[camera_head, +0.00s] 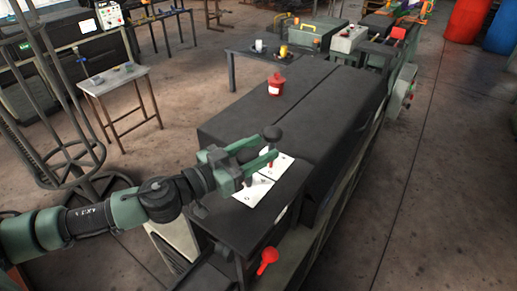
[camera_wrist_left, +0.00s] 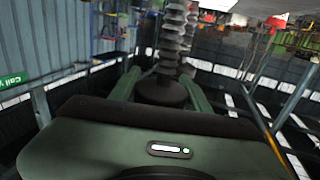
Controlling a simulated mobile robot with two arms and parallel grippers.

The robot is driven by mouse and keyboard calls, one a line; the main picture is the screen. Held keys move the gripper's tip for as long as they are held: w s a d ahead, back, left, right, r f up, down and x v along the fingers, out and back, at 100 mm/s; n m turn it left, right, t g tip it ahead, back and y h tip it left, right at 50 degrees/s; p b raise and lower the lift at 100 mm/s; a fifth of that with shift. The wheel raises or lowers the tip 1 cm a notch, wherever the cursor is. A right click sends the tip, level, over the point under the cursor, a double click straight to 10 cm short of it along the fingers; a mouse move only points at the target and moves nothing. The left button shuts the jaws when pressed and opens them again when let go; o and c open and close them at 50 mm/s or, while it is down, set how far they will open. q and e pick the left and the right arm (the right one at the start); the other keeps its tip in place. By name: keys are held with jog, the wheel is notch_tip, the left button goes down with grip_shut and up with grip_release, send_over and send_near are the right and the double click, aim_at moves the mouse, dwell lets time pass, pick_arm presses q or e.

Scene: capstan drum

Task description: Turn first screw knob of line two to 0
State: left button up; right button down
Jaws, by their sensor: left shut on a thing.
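My left gripper (camera_head: 263,149) comes in from the left over the front end of the black machine. It is shut on a dark round screw knob (camera_head: 247,155), which sits between its green fingers. In the left wrist view the knob (camera_wrist_left: 163,92) shows as a black disc between the two fingers. Another black mushroom-shaped knob (camera_head: 271,133) stands just beyond the fingers. White plates (camera_head: 253,191) with small markings lie beneath the gripper; I cannot read their digits. The arm hides part of the panel. My right gripper is not in view.
A red handle (camera_head: 267,257) sticks up at the machine's near edge. A red canister (camera_head: 276,84) stands on the flat black cover (camera_head: 330,105). A small table (camera_head: 118,82) is at the left. The floor (camera_head: 450,190) at the right is clear.

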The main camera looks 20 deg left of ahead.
pick_arm(q)
jog(key=shift+n+t+y+p, duration=0.45)
jog(key=shift+n+t+y, duration=0.2)
jog(key=shift+y, duration=0.25)
jog(key=n+y, duration=0.1)
jog(key=y, duration=0.1)
jog(key=n+t+y, duration=0.1)
jog(key=n+y, duration=0.1)
jog(key=a+n+t+y, duration=0.1)
jog(key=y, duration=0.1)
jog(key=shift+w+a+f+n, duration=0.1)
jog(key=shift+w+n, duration=0.15)
jog(key=n+y+b, duration=0.1)
jog(key=y, duration=0.1)
jog(key=a+n+y+b, duration=0.1)
jog(key=n+y, duration=0.1)
jog(key=y, duration=0.1)
jog(key=shift+f+y, duration=0.1)
jog(key=shift+y, duration=0.2)
jog(key=n+y+b, duration=0.1)
jog(key=y, duration=0.1)
jog(key=n+y+b, duration=0.1)
jog(key=shift+a+n+g+b, duration=0.25)
jog(key=shift+n+g+b, duration=0.05)
jog(key=shift+g, duration=0.05)
jog(key=shift+a+r+n+y+b, duration=0.1)
jog(key=shift+r+n+y+b, duration=0.15)
jog(key=shift+y, duration=0.45)
jog(key=shift+s+g, duration=0.1)
jog(key=shift+g, duration=0.2)
